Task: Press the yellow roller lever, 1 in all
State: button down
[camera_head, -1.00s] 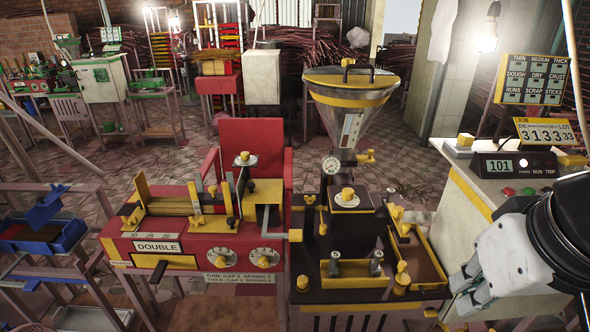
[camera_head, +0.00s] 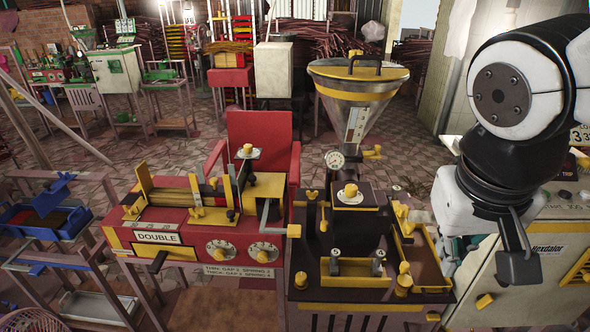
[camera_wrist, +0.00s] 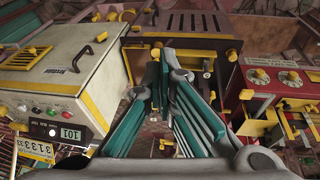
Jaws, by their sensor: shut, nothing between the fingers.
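The red machine marked DOUBLE (camera_head: 195,255) carries yellow rollers and bars. A grey crank arm with a yellow end block (camera_head: 293,231) sticks out at its right side. The dark extruder (camera_head: 345,225) beside it has a yellow lever-like part (camera_head: 401,212) on its right and several yellow knobs. I cannot tell for sure which of these is the roller lever. My gripper (camera_wrist: 172,62) is shut and empty, its green fingers pointing toward the dark extruder in the wrist view. In the head view my arm partly hides it, right of the extruder, apart from the red machine.
A pale cabinet (camera_head: 530,262) stands close on the right; the wrist view shows its counter display (camera_wrist: 65,132) and buttons. A tall metal hopper (camera_head: 357,88) rises over the extruder. Blue trays (camera_head: 45,222) stand at the left. The space above the red machine looks open.

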jog(key=w+a+f+t+h+b, duration=0.1)
jog(key=w+a+f, duration=0.3)
jog(key=w+a, duration=0.6)
jog(key=w+a+f+m+t+h+b, duration=0.1)
jog(key=w+a+f+t+h, duration=0.3)
jog(key=w+a, duration=0.7)
jog(key=shift+f+t+h+b, duration=0.15)
jog(key=shift+t+h+b, duration=0.15)
jog(key=shift+b, duration=0.35)
jog(key=shift+s, duration=0.1)
